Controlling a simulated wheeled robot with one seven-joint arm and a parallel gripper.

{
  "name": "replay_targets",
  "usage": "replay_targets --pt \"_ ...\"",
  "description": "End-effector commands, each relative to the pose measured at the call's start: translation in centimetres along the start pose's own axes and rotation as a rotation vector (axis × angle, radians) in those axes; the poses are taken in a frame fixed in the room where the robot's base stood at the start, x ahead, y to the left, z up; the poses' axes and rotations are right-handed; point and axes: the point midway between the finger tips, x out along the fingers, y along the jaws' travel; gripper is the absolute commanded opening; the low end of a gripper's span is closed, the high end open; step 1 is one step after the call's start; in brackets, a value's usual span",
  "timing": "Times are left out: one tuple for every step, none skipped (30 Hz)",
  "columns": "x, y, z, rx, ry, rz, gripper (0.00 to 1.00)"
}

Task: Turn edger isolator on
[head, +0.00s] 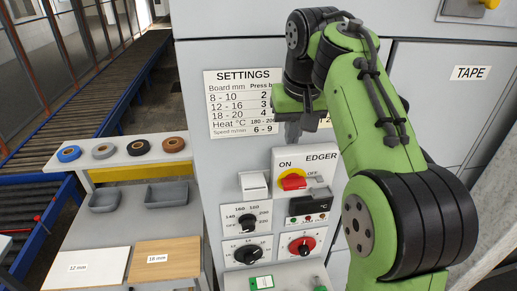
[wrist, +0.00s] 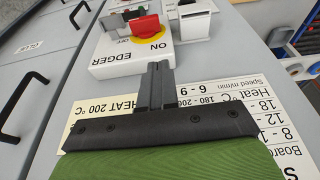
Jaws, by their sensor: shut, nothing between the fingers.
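The edger isolator is a red handle (head: 293,182) on a yellow disc, on a white plate (head: 284,156) marked ON, OFF and EDGER. The handle looks roughly horizontal in the head view, with OFF to its right and ON above; I cannot tell its exact setting. The handle also shows in the wrist view (wrist: 146,28), beyond my fingertips. My gripper (head: 293,138) is shut and empty, above the plate and in front of the settings sign. Its closed fingers (wrist: 155,72) point toward the plate's EDGER edge in the wrist view, apart from the handle.
A dark grey block (head: 319,190) sits right beside the handle. A white box (head: 253,185) is to its left. Dials (head: 247,221) and a small display (head: 310,204) lie below. The settings sign (head: 229,100) is above. A side table with trays (head: 104,200) stands left.

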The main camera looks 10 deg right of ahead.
Motion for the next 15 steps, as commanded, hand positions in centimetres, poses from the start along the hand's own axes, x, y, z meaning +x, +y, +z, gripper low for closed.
replay_targets --pt "-0.2 0.1 -0.2 0.002 0.000 0.002 0.00" --pt "-0.1 0.1 -0.2 0.002 0.000 0.002 0.00" --pt "-0.1 0.1 -0.2 0.002 0.000 0.002 0.00" --pt "0.0 0.1 -0.1 0.002 0.000 0.002 0.00" --pt "0.1 0.1 -0.1 0.002 0.001 0.002 0.00" --pt "0.1 0.1 -0.1 0.002 0.001 0.002 0.00" --pt "0.1 0.1 -0.1 0.002 0.001 0.002 0.00" --pt "0.1 0.1 -0.1 0.001 0.001 0.001 0.00" --pt "0.2 0.1 -0.1 0.001 0.001 0.001 0.00" --pt "0.3 0.1 -0.1 0.001 0.001 0.001 0.00" --pt "0.4 0.1 -0.1 0.001 0.000 0.002 0.00" --pt "0.8 0.1 -0.1 0.001 0.000 0.002 0.00" --pt "1.2 0.0 -0.1 0.000 -0.002 0.002 0.00" --pt "1.6 0.0 -0.1 0.000 -0.002 0.002 0.00" --pt "2.4 0.0 0.0 -0.001 -0.003 0.001 0.00"
